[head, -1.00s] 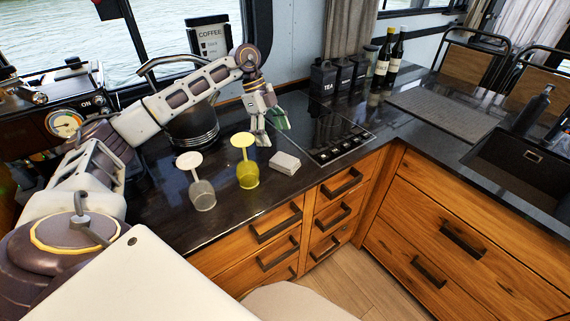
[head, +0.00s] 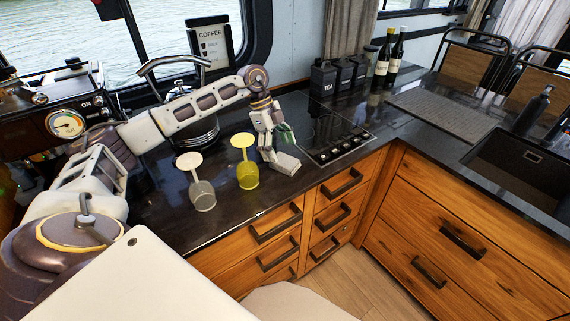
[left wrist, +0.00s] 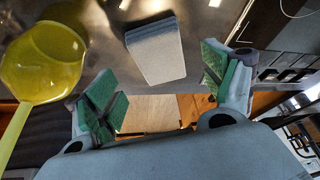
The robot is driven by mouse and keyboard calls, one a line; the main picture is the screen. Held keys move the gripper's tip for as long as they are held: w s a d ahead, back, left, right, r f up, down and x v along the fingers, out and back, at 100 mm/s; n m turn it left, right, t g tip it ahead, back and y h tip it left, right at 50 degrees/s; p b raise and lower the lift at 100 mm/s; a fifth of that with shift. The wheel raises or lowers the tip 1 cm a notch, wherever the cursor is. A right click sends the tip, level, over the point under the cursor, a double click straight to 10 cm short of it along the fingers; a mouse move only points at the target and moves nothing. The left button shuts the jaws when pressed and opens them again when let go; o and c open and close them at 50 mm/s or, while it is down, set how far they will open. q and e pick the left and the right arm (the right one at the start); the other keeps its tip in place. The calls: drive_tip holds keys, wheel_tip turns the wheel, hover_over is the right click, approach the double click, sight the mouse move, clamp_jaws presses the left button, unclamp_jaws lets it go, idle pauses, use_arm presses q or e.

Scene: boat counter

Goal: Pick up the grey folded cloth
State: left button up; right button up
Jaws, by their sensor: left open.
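The grey folded cloth (head: 287,163) lies on the dark counter near its front edge, right of the yellow glass. My left gripper (head: 278,154) is directly above and behind the cloth, its fingers reaching down close to it. In the left wrist view the cloth (left wrist: 156,50) lies ahead, between the two green-padded fingers of the open left gripper (left wrist: 160,90). The cloth appears free of both pads. Whether a fingertip touches the cloth I cannot tell in the head view. My right gripper is not in view.
An upside-down yellow glass (head: 247,174) stands just left of the cloth and also shows in the left wrist view (left wrist: 45,58). A clear upside-down glass (head: 202,194) stands further left. The black hob (head: 335,135) is to the right. The counter's front edge is close.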

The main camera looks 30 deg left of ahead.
sight(284, 160)
use_arm(q)
drive_tip(key=x, duration=0.3)
drive_tip(key=shift+d, duration=0.1)
drive_tip(key=shift+d+f, duration=0.1)
drive_tip(key=shift+f, duration=0.3)
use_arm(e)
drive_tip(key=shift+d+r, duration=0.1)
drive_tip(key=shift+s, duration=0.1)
use_arm(q)
drive_tip(key=shift+f, duration=0.25)
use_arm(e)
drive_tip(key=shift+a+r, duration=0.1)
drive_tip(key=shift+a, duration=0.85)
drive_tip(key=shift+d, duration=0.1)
